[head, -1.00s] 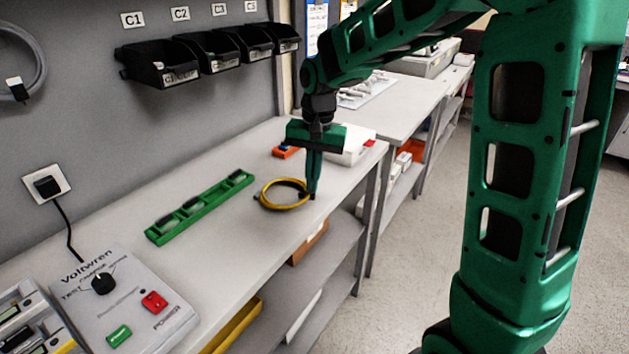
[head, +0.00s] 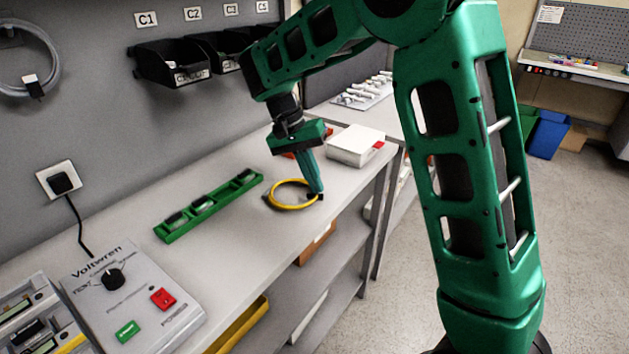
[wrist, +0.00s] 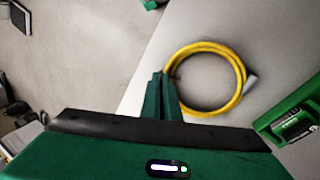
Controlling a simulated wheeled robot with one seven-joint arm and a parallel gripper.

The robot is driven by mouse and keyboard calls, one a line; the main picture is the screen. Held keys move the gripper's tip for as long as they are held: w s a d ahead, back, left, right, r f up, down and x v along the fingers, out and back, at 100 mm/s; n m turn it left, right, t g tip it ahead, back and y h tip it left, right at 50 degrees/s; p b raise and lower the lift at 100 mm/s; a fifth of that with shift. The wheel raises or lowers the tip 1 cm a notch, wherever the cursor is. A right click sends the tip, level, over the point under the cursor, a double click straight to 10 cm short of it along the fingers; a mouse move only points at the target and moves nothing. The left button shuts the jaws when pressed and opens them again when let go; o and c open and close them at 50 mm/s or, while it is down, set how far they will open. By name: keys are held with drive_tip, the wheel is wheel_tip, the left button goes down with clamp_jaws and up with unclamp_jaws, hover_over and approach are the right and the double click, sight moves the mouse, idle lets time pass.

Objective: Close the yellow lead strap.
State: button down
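The yellow lead (head: 291,208) lies in a round coil on the light grey bench top, near its front edge. It also shows as a ring in the wrist view (wrist: 240,88), with a pale connector at its right side. My gripper (head: 316,193) points down at the right side of the coil, its fingertips at bench height. In the wrist view my gripper's fingers (wrist: 161,80) are close together at the coil's left edge. A small dark piece shows at the fingertips in the head view. I cannot tell whether it is the strap or part of the fingers.
A green rack (head: 208,206) lies left of the coil. A grey Voltwren tester (head: 135,300) stands at the near left. A white box (head: 354,147) stands behind my gripper. Black bins (head: 172,64) hang on the wall. The bench between rack and coil is clear.

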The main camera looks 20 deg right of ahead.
idle(0.3)
drive_tip(key=c, duration=2)
unclamp_jaws()
drive_tip(key=v, duration=1)
drive_tip(key=shift+w+r, duration=0.15)
drive_tip(key=shift+r, duration=0.2)
